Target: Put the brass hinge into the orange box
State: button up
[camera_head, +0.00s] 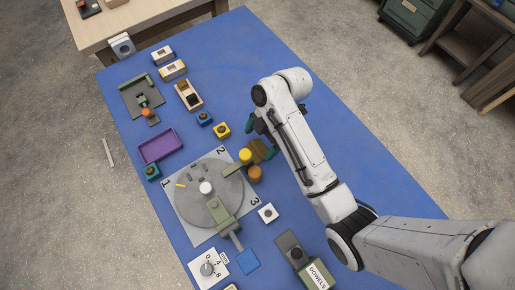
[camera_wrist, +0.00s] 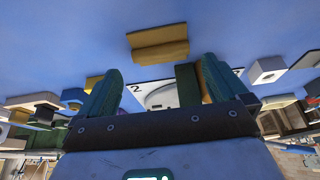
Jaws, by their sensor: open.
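A brass-coloured folded piece (camera_wrist: 158,42), which looks like the brass hinge, lies on the blue mat in the wrist view. In the head view a brown-gold piece (camera_head: 261,149) shows beside my gripper, partly hidden by it. My gripper (camera_head: 260,138) is open, its teal fingers spread; the wrist view shows them (camera_wrist: 162,75) apart, with the brass piece beyond their tips. No box that is clearly orange can be made out; an orange-brown round piece (camera_head: 254,174) stands near the turntable's right edge.
A grey turntable (camera_head: 205,215) on a numbered white plate lies to the left, with a purple tray (camera_head: 162,146) beyond it. Several small blocks and fixtures line the left of the blue mat (camera_head: 335,105). The mat's right side is mostly clear, apart from my arm.

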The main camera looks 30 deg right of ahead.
aim_at(256, 150)
jog(key=shift+x, duration=1.65)
jog(key=shift+s, duration=0.1)
jog(key=c, duration=1.2)
jog(key=shift+r, duration=0.1)
